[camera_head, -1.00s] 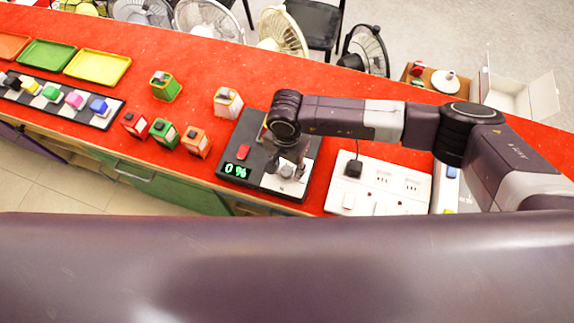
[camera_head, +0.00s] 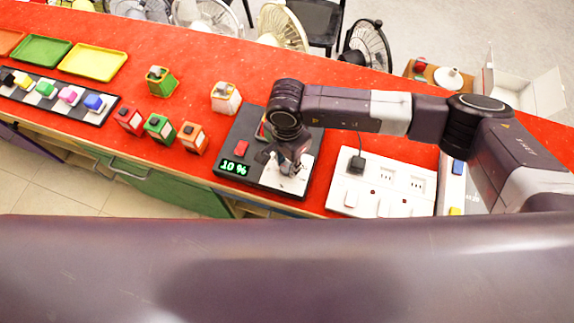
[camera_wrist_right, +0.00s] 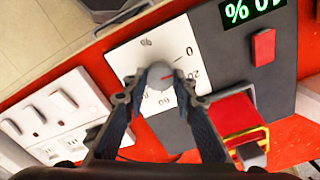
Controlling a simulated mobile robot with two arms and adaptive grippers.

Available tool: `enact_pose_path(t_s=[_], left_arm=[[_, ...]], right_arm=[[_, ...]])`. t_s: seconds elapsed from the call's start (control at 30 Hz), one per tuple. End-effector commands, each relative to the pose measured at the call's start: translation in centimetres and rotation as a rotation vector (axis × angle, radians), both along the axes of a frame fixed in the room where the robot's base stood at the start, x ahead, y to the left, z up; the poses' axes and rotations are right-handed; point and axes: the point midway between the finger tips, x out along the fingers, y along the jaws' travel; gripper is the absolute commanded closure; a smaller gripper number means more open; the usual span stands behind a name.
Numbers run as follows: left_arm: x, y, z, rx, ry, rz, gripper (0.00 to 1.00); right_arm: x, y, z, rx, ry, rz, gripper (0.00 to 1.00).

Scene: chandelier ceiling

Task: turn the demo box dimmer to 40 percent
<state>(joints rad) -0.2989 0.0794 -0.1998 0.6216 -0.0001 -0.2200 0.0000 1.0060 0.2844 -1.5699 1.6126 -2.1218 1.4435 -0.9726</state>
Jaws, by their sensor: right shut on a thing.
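The dark grey demo box (camera_head: 232,184) lies on the red counter, and its green display (camera_head: 235,167) reads 10 %. A red switch (camera_head: 241,148) sits above the display. My right gripper (camera_wrist_right: 160,82) is shut on the knob, one finger on each side. In the head view the right gripper (camera_head: 291,163) comes down over the dial plate and largely hides the knob. My left gripper is not in view.
A white socket panel (camera_head: 388,185) with a black plug lies right of the box. Coloured trays (camera_head: 92,60) lie at the far left. Fans (camera_head: 283,27) stand behind the counter.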

Motion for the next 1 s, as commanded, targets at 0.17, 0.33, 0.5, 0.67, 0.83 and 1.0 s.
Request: enact_pose_path(t_s=[0.17, 0.33, 0.5, 0.67, 0.83, 1.0], left_arm=[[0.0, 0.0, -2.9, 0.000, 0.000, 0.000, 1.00], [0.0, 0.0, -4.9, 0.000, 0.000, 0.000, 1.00], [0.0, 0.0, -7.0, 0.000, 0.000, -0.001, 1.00], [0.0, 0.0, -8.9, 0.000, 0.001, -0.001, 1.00], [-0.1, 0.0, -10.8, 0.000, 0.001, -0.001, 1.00], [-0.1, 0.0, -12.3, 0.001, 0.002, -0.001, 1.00]], right_arm=[[0.1, 0.1, -0.5, 0.003, -0.003, -0.166, 0.99], [0.1, 0.0, -0.5, 0.002, -0.004, -0.328, 0.99], [0.1, 0.0, -0.5, 0.003, -0.004, -0.489, 0.99], [0.1, 0.0, -0.5, 0.004, -0.004, -0.641, 0.99], [0.0, 0.0, -0.4, 0.004, -0.004, -0.794, 0.99], [0.0, 0.0, -0.3, 0.003, -0.004, -0.923, 0.99]])
